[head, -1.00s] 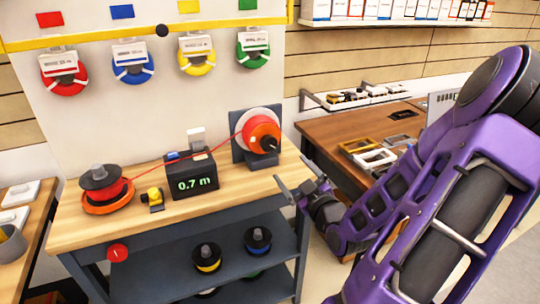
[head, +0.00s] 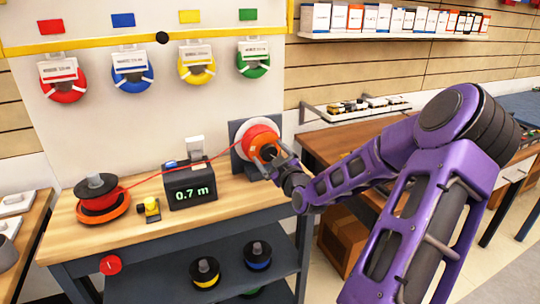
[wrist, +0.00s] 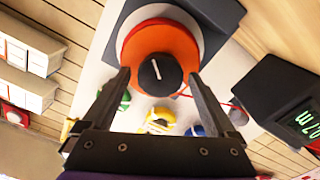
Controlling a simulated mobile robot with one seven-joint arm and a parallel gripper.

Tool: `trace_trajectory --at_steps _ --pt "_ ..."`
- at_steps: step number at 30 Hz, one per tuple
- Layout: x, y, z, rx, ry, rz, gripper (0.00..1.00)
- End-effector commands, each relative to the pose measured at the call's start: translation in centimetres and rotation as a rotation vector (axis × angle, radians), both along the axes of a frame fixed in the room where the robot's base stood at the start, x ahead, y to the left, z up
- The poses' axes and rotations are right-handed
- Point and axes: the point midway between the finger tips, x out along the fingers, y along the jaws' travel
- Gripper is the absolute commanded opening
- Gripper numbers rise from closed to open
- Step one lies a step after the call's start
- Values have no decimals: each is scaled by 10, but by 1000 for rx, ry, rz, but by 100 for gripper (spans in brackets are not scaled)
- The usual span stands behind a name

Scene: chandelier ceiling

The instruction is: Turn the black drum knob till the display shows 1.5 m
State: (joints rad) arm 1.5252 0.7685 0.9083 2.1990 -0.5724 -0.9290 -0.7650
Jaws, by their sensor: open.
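The black drum knob (wrist: 160,74) sits at the centre of the orange and red drum (wrist: 158,40) in the wrist view, with a white line on its face. My gripper (wrist: 160,80) is open, with one finger on each side of the knob and a gap to each. In the head view my gripper (head: 268,165) is at the front of the drum (head: 260,142) and hides most of the knob. The black display box (head: 190,186) reads 0.7 m. A red line runs from the spool (head: 98,190) on the left, past the display box, to the drum.
A small yellow and black device (head: 150,209) stands on the wooden bench (head: 120,232) left of the display. A red round button (head: 110,265) is on the bench front. Coloured coils hang on the wall behind.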

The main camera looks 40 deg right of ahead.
Motion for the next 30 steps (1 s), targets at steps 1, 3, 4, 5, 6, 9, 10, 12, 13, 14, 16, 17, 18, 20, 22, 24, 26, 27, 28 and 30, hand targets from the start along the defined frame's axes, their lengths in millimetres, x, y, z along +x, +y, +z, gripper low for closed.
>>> trace_trajectory --at_steps 1,3,4,5,6,9,10,12,13,14,16,17,18,20,22,24,26,27,28,30 --pt "0 0 0 0 0 0 92" --pt "0 0 0 0 0 0 92" --pt "0 0 0 0 0 0 92" --pt "0 0 0 0 0 0 90" --pt "0 0 0 0 0 0 83" --pt "0 0 0 0 0 0 65" --pt "0 0 0 0 0 0 60" --pt "0 0 0 0 0 0 47" --pt "0 0 0 0 0 0 42" --pt "-1 0 0 0 0 0 36" --pt "-1 0 0 0 0 0 24" --pt "-1 0 0 0 0 0 18" --pt "-1 0 0 0 0 0 11" --pt "-1 0 0 1 0 0 7" --pt "-1 0 0 2 0 0 7" --pt "-1 0 0 9 -2 0 7" --pt "-1 0 0 19 -5 0 7" --pt "-1 0 0 28 -6 0 7" --pt "-1 0 0 38 -8 0 7" --pt "-1 -1 1 66 -15 -1 7"
